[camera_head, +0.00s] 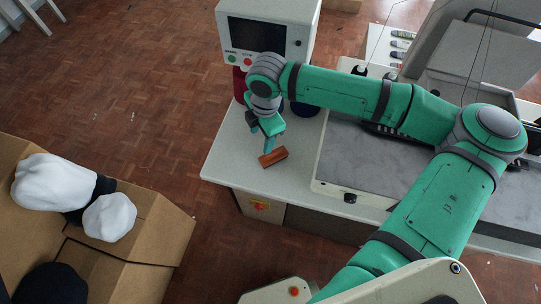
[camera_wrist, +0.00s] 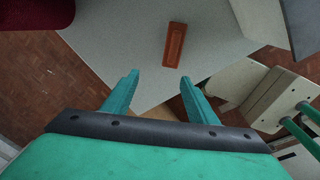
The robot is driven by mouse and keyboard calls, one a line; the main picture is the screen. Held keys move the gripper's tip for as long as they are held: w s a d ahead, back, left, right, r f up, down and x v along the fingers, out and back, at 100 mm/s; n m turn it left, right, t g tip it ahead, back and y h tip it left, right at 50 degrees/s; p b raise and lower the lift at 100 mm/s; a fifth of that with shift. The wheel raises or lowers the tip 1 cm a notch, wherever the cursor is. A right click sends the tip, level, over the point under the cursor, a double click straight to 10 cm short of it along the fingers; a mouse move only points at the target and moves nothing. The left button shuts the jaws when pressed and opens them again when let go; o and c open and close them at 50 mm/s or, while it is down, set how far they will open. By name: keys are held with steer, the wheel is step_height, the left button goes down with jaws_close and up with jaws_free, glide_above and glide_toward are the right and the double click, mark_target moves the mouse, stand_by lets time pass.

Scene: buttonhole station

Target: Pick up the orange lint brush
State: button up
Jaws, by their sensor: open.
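The orange lint brush (camera_head: 273,157) lies on the light grey tabletop (camera_head: 226,158) near its front left corner. In the wrist view the brush (camera_wrist: 174,45) is a brown-orange block, lying lengthwise ahead of the fingers and a little right of centre. My gripper (camera_head: 269,138) hangs just above and behind the brush in the head view. In the wrist view my gripper (camera_wrist: 158,82) has its two green fingers apart, with nothing between them. The brush is apart from both fingertips in that view. I cannot tell the exact height of the fingers above the table.
A control box with a dark screen (camera_head: 257,34) stands behind my gripper. A red spool (camera_head: 239,84) and a dark blue spool (camera_head: 305,109) stand close by. The grey machine bed (camera_head: 370,165) is at right. A cardboard box (camera_head: 150,225) with white and dark caps is at lower left.

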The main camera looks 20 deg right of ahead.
mark_target(273, 153)
steer(key=d, duration=0.1)
steer(key=s+d, duration=0.1)
steer(key=d, duration=0.1)
steer(key=shift+s+d+f+g+h, duration=0.2)
steer(key=shift+s+f+g+h, duration=0.1)
steer(key=shift+f+h, duration=0.1)
steer(key=f, duration=1)
steer(key=shift+w+a, duration=0.1)
steer(key=shift+w, duration=0.25)
steer(key=c, duration=1.3)
steer(key=shift+o, duration=0.2)
steer(key=shift+r, duration=0.1)
